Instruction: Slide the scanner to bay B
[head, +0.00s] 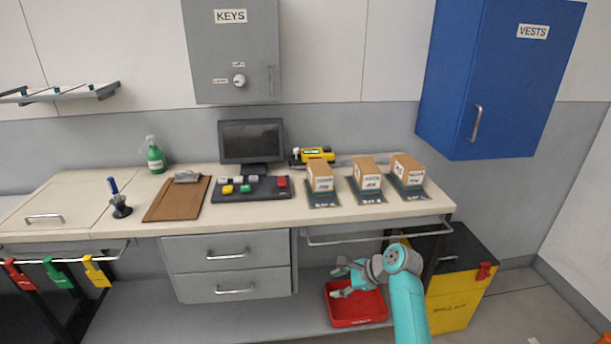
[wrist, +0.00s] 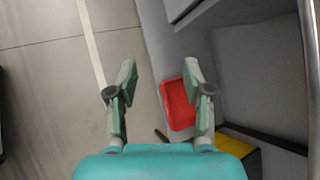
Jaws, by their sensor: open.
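A yellow and black device with a small lit display, which looks like the scanner (head: 317,154), sits at the back of the bench, right of the monitor and behind the left box. Three dark mats, the left mat (head: 324,206), the middle mat (head: 368,200) and the right mat (head: 412,194), each bear a cardboard box. Their labels are too small to read, so I cannot tell which is bay B. My gripper (head: 339,283) is low in front of the bench, below its top, near the red bin. In the wrist view my gripper (wrist: 159,80) is open and empty, far from the scanner.
The red bin (head: 345,319) stands on the low shelf. A bar (head: 375,238) runs along the bench front above my gripper. The monitor (head: 250,140), button panel (head: 245,190) and clipboard (head: 176,200) stand left. The blue cabinet (head: 490,80) hangs above right.

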